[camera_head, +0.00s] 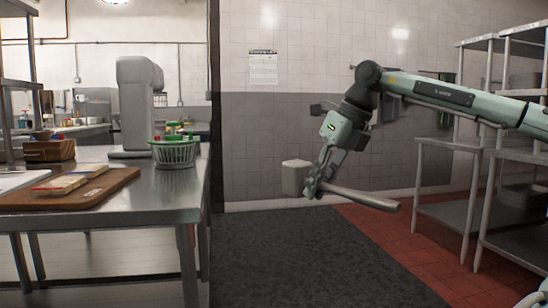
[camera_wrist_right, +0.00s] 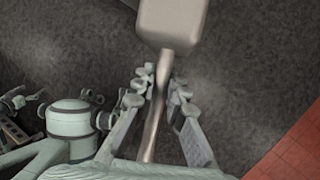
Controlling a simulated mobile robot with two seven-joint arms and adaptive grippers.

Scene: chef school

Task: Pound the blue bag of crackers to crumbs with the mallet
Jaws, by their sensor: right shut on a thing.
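My right gripper (camera_head: 318,184) is shut on the handle of a grey metal mallet (camera_head: 362,197). The mallet is held in the air over the dark floor, its pale block head (camera_head: 296,178) to the left and its handle slanting down to the right. In the right wrist view the handle runs between the fingers (camera_wrist_right: 158,95), with the head (camera_wrist_right: 172,20) beyond them. Small pale packs (camera_head: 68,183) with coloured ends lie on a wooden cutting board (camera_head: 105,190) at the left, well away from the mallet. Which one is the blue bag is too small to tell. Parts of my body show at the wrist view's left, possibly including my left gripper.
The steel table (camera_head: 160,205) bears the board, a green basket (camera_head: 174,153) with colourful contents, a tall grey appliance (camera_head: 136,105) and a brown wooden box (camera_head: 49,150). Steel shelves (camera_head: 470,145) stand at the right. Dark floor (camera_head: 290,260) lies open between table and shelves.

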